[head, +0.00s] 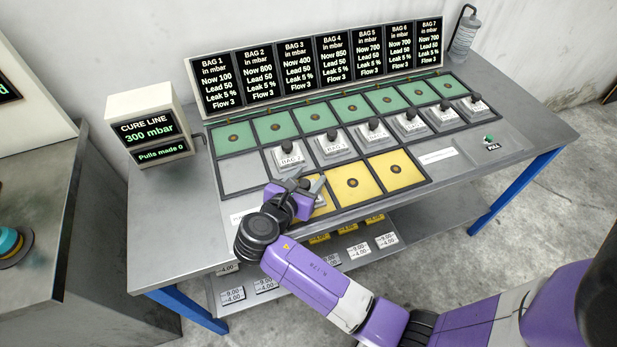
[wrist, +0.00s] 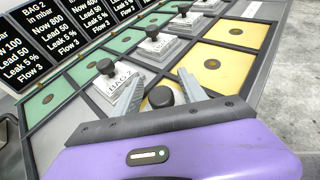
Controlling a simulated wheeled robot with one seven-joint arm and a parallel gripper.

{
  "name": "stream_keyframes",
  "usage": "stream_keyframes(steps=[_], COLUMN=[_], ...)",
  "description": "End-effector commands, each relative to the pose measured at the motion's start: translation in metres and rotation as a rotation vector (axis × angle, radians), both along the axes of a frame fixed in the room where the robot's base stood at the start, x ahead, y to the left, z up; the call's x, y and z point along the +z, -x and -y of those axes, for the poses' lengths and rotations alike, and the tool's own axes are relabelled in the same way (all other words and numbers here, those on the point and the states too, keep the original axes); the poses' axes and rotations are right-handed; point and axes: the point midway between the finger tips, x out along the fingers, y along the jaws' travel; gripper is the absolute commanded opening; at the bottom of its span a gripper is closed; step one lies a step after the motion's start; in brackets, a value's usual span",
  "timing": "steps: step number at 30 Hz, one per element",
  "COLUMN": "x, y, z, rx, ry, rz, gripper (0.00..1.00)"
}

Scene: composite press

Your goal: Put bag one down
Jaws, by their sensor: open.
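Bag one shows in the wrist view as a black knob (wrist: 160,97) between my gripper's fingers; its label and most of its body are hidden. It is at the leftmost yellow square (head: 322,209), which my gripper largely covers. My gripper (head: 309,182) is open, with one finger on each side of the knob; in the wrist view its fingers (wrist: 158,82) stand apart from the knob. The grey square (head: 240,176) below the BAG 1 green square is empty.
Bag two (head: 288,158) sits close by on its grey square, with several more bags along that row. Two other yellow squares (head: 352,184) to the right are empty. A display panel (head: 317,67) stands behind, and a cure line box (head: 148,128) at left.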

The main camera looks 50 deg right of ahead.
Motion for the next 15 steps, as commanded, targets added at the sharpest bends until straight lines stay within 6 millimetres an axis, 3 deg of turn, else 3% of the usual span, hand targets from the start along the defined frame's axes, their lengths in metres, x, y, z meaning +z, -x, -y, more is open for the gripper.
stream_keyframes(steps=[15], x=[0.037], y=[0.016], z=[-0.088], rx=[0.006], ry=[0.001], rz=[0.002], gripper=[0.49])
